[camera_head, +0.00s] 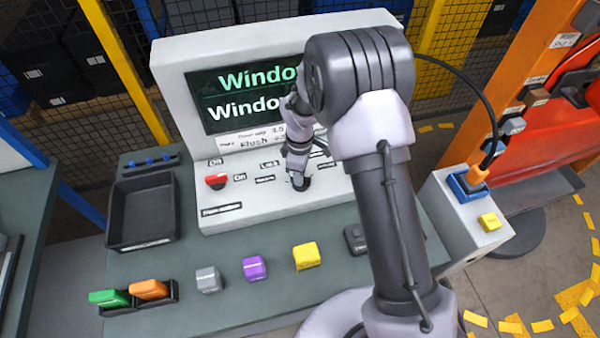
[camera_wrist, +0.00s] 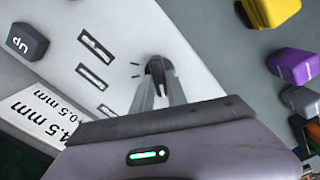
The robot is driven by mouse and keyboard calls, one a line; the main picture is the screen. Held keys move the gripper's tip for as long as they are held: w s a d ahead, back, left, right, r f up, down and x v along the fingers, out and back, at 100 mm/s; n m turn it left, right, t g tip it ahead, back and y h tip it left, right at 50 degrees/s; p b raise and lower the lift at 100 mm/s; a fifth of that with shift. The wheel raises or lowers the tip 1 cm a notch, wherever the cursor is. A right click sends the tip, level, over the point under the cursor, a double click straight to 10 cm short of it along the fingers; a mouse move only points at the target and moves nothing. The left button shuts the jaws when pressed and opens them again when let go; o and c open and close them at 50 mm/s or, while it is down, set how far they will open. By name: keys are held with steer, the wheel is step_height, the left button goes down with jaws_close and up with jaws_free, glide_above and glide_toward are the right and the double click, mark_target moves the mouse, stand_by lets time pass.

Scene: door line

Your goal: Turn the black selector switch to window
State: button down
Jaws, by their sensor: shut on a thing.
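The black selector switch (camera_head: 301,185) sits on the sloped white panel, and my gripper (camera_head: 298,177) is on it from above. In the wrist view the dark knob (camera_wrist: 157,66) shows between the tips of my gripper (camera_wrist: 158,84), which is shut on it. Small tick marks lie beside the knob, but I cannot tell which one it points to. The console screen (camera_head: 235,98) shows "Windo…" in green above "Windo…" in white; my arm hides the rest. Labels around the switch are partly covered or too small to read.
A red switch (camera_head: 216,181) is left on the panel. On the bench are a black tray (camera_head: 142,212) and grey (camera_head: 208,279), purple (camera_head: 254,268) and yellow (camera_head: 306,256) blocks. In the wrist view an "UP" button (camera_wrist: 28,41) is at upper left.

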stand_by(0.4)
steer(key=c, duration=1.3)
jaws_free()
step_height(320, 180, up, 18)
steer(key=p, duration=0.3)
steer(key=shift+f+p, duration=0.25)
steer(key=shift+p, duration=0.15)
steer(key=s+d+r+m+t+y+b, duration=0.1)
steer(key=s+d+r+m+t+b, duration=0.15)
steer(key=s+r+m+b, duration=0.35)
steer(key=s+d+f+m+t+b, duration=0.1)
steer(key=s+m+b, duration=0.2)
steer(key=s, duration=0.3)
steer(key=s+d+f+m+t+b, duration=0.1)
steer(key=s+m+b, duration=0.2)
steer(key=s+m, duration=0.2)
steer(key=s+d+f+m+t+y+b, duration=0.1)
steer(key=s+d+m+b, duration=0.1)
steer(key=s, duration=0.6)
steer(key=shift+s+f+m+b, duration=0.1)
steer(key=shift+f+m+b, duration=0.15)
steer(key=shift+m, duration=0.45)
steer(key=shift+s+f+m+b, duration=0.1)
steer(key=shift+f+m+b, duration=0.1)
steer(key=shift+m, duration=0.5)
